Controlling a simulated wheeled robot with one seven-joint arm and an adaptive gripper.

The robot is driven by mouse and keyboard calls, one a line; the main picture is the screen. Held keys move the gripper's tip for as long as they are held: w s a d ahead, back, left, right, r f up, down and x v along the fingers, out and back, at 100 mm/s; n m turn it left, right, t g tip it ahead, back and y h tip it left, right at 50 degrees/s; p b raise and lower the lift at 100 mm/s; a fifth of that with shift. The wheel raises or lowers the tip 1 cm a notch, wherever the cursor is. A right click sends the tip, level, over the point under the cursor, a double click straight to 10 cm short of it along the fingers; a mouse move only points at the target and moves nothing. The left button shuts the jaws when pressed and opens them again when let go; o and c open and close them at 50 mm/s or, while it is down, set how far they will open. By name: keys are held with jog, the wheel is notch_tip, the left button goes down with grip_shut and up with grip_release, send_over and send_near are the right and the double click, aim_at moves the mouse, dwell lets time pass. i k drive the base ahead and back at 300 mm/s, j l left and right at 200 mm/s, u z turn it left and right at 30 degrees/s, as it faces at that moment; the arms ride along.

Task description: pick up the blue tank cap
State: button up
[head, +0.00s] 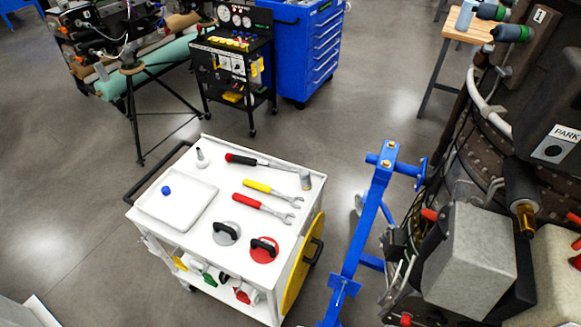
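A small round blue cap (166,190) lies in a white shallow tray (186,219). It sits left of the tray's middle, with bare tray around it. It is the only small blue piece I see on the cart, and I take it for the blue tank cap. The tray rests on the left part of the white cart top (238,201). My gripper is not in this view.
On the cart lie a black-red tool (262,162), yellow (271,190) and red (262,205) wrenches, a grey disc (226,233) and red disc (264,250) with handles. A blue stand (363,225) and turbine stand right. Floor left of the cart is clear.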

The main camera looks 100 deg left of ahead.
aim_at(166, 190)
jog(key=u, duration=4.15)
jog(key=z, duration=2.9)
jog(key=u, duration=2.6)
